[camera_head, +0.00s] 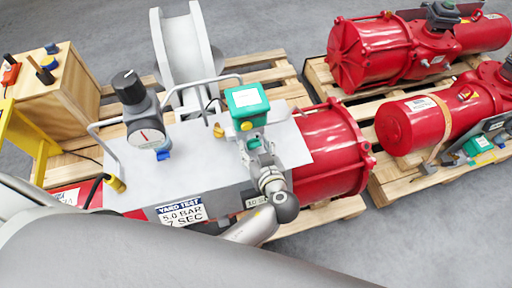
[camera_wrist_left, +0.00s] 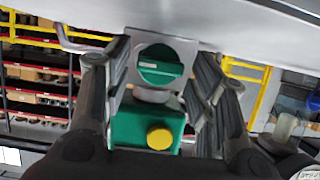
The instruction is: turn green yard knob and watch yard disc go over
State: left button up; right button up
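The green knob (camera_wrist_left: 160,65) sits on a grey plate in the left wrist view, above a green box (camera_wrist_left: 147,126) with a yellow cap (camera_wrist_left: 160,138). In the head view the green box (camera_head: 247,100) stands on the white panel, and the knob (camera_head: 254,142) is partly hidden. My left gripper (camera_head: 258,154) is at the knob; in the wrist view its fingers (camera_wrist_left: 162,72) are spread on either side of it. Contact cannot be told. I cannot clearly single out the yard disc; the box top has a pale face. My right gripper is not in view.
A pressure gauge with a black knob (camera_head: 140,120) and metal handle bars stand on the panel (camera_head: 200,150), left of the gripper. A red cylinder (camera_head: 325,150) lies to the right. More red actuators (camera_head: 370,55) lie on pallets. A wooden box (camera_head: 65,95) stands at left.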

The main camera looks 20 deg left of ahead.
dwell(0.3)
pick_arm(q)
jog(key=shift+s+d+r, duration=0.1)
jog(key=shift+s+d, duration=0.1)
jog(key=shift+s, duration=0.05)
jog(key=v, duration=1.1)
jog(key=shift+s+d, duration=0.1)
jog(key=shift+s, duration=0.05)
